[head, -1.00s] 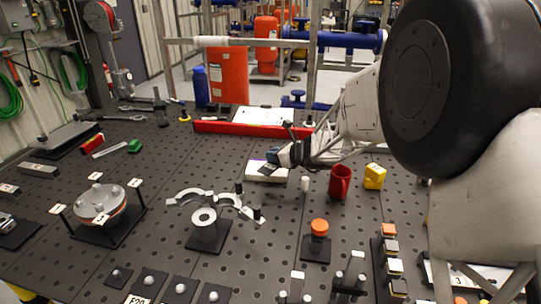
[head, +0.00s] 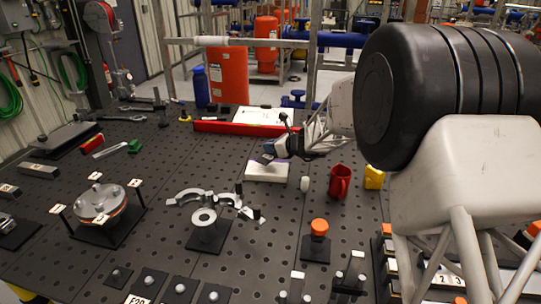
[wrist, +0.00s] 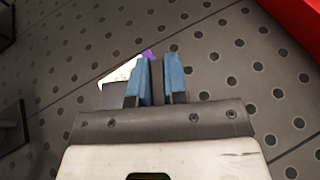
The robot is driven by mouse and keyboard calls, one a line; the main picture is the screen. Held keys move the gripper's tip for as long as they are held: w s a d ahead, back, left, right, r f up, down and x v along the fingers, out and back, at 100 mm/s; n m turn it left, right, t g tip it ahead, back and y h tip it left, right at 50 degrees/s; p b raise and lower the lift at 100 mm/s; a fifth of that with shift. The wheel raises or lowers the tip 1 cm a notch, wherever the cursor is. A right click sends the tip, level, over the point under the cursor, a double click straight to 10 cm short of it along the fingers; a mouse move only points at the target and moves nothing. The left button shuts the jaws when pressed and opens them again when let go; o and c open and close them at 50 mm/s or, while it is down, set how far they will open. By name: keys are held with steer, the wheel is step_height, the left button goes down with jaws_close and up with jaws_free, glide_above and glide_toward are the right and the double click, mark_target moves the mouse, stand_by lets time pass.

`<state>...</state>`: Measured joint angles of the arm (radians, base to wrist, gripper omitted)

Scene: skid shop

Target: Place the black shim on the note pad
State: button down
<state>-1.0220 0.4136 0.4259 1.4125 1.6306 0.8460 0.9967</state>
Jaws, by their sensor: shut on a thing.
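The note pad (head: 266,174) is a pale block lying flat on the perforated table, in the middle of the head view. My gripper (head: 268,151) reaches in from the right, just above the pad's back edge. Its blue fingers are shut on a small dark piece, which I take as the black shim (head: 268,158); it is mostly hidden. In the wrist view my gripper (wrist: 157,82) points past the pad's white and purple corner (wrist: 120,75). A plain dark patch lies beside the left finger; I cannot tell what it is.
A white cylindrical piece (head: 305,184), a red mug (head: 340,181) and a yellow item (head: 374,178) stand right of the pad. A red bar (head: 235,127) lies behind. A fixture with curved metal arms (head: 204,217) is in front left.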

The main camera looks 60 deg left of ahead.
mark_target(270, 155)
steer(key=shift+f, duration=0.1)
steer(key=shift+f, duration=1.65)
steer(key=shift+f, duration=0.15)
steer(key=c, duration=1.1)
jaws_free()
steer(key=shift+c, duration=0.2)
steer(key=shift+w+d+r, duration=0.2)
steer(key=shift+d+r, duration=0.1)
steer(key=shift+d, duration=0.05)
steer(key=v, duration=1.1)
